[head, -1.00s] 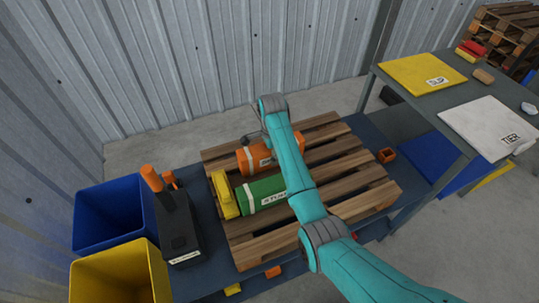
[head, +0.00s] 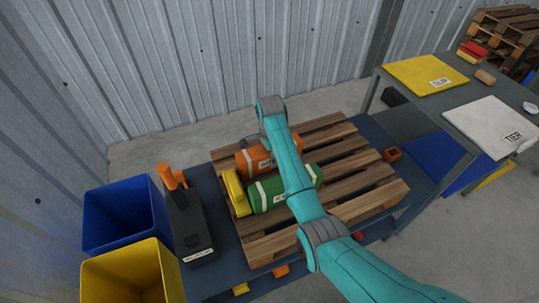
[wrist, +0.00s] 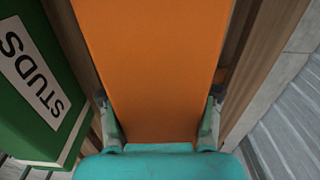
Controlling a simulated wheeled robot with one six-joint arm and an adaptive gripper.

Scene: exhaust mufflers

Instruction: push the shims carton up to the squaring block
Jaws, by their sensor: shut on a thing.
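The orange carton (head: 256,161), which I take for the shims carton, lies on the wooden pallet; my arm covers part of its label. Its left end is at or very near the far end of a yellow block (head: 235,192), likely the squaring block; I cannot tell whether they touch. In the wrist view, my gripper (wrist: 160,118) is shut on the orange carton (wrist: 155,60), one finger on each side. A green carton (head: 270,194) with a white band lies nearer, beside the orange one; its label reads STUDS in the wrist view (wrist: 40,130).
The pallet (head: 358,172) has bare slats to the right. Left of it stand a black tool with an orange handle (head: 188,220), a blue bin (head: 125,215) and a yellow bin (head: 130,275). A small orange box (head: 393,154) sits right of the pallet.

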